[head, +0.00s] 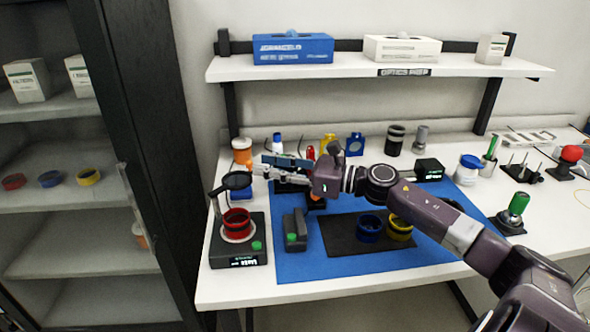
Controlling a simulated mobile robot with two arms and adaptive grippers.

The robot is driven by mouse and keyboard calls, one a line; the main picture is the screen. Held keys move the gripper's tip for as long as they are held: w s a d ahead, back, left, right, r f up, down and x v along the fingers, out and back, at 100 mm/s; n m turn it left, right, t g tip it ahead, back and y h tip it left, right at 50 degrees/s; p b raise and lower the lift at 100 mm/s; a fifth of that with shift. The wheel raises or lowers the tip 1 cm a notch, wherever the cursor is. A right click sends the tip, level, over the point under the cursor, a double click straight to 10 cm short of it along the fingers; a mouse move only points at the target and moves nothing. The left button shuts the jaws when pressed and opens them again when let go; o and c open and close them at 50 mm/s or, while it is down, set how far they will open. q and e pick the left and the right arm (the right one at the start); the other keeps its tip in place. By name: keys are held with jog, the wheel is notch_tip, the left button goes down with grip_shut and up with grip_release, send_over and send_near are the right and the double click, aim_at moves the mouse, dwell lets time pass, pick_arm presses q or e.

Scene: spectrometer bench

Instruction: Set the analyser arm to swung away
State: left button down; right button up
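A small black instrument (223,252) with a lit display and a green knob stands at the left front of the bench. A red ring (237,222) sits on its pale round seat. A dark round head (236,181) on a thin upright arm stands over the ring, apart from it; I take this as the analyser arm. My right gripper (262,170) reaches in from the right and points left, its tips close to the right side of the dark head. Whether they touch it, and how far the fingers are apart, I cannot tell. My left gripper is not in view.
A blue mat (293,267) carries a black tray (340,246) with a blue ring (370,228) and a yellow ring (399,229). A dark block (295,230) stands beside the instrument. Bottles stand behind, under a shelf (330,69). A cabinet (140,120) is at left.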

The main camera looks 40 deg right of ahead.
jog(key=v, duration=0.7)
jog(key=shift+a+f, duration=0.15)
jog(key=shift+a, duration=0.1)
jog(key=c, duration=0.4)
jog(key=a+f+h+p, duration=0.1)
jog(key=a+f+m+t+h+p, duration=0.1)
jog(key=a+p, duration=0.1)
jog(key=shift+s+t, duration=0.1)
jog(key=shift+t, duration=0.2)
grip_shut()
jog(key=m+t+h+p, duration=0.1)
jog(key=m+h+p, duration=0.65)
jog(key=h, duration=0.35)
send_near(251, 166)
jog(key=w+p, duration=0.1)
jog(key=w, duration=0.1)
jog(key=w+p, duration=0.1)
jog(key=w, duration=0.1)
jog(key=w+p, duration=0.1)
jog(key=shift+w+d, duration=0.4)
jog(key=shift+w+d+f, duration=0.1)
jog(key=shift+w+f, duration=0.05)
jog(key=shift+w, duration=0.45)
